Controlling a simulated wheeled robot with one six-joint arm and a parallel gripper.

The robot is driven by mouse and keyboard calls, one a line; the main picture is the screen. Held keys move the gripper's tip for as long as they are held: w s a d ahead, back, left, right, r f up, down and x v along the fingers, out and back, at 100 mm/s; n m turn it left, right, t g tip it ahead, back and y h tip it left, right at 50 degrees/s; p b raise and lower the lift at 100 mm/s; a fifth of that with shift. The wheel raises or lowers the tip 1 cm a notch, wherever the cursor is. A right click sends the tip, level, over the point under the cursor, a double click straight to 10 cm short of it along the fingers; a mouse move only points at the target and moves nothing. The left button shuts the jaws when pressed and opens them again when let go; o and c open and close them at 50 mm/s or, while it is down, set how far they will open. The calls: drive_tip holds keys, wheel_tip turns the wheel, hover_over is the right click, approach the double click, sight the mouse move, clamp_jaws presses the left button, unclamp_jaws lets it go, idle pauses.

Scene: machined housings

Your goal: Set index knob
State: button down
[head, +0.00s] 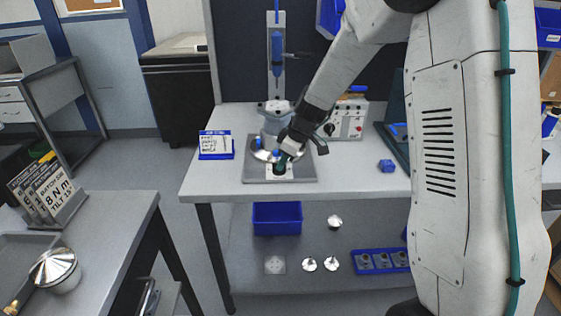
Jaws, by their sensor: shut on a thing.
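My gripper (283,160) reaches down from the upper right to a grey base plate (251,177) on the middle bench. It is shut on a small dark green knob (280,169), which I take to be the index knob. The knob sits in front of a white marked panel (287,175) on the plate. The gripper covers part of the knob, and its pointer and the markings are too small to read. A shiny round metal housing (262,155) with blue parts is just behind and left of the gripper, partly hidden by it.
A blue-framed sign (215,145) stands left of the plate. A press column (276,60) rises behind. The bench front (235,192) is clear. Bins and metal parts lie on the lower shelf.

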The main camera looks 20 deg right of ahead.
drive_tip(key=c, duration=1.5)
unclamp_jaws()
drive_tip(key=shift+w+d, duration=0.1)
drive_tip(key=shift+d, duration=0.25)
drive_tip(key=shift+o, duration=0.2)
drive_tip(key=shift+a, duration=0.2)
drive_tip(key=v, duration=0.8)
drive_tip(key=shift+f+m, duration=0.1)
drive_tip(key=shift+m, duration=0.2)
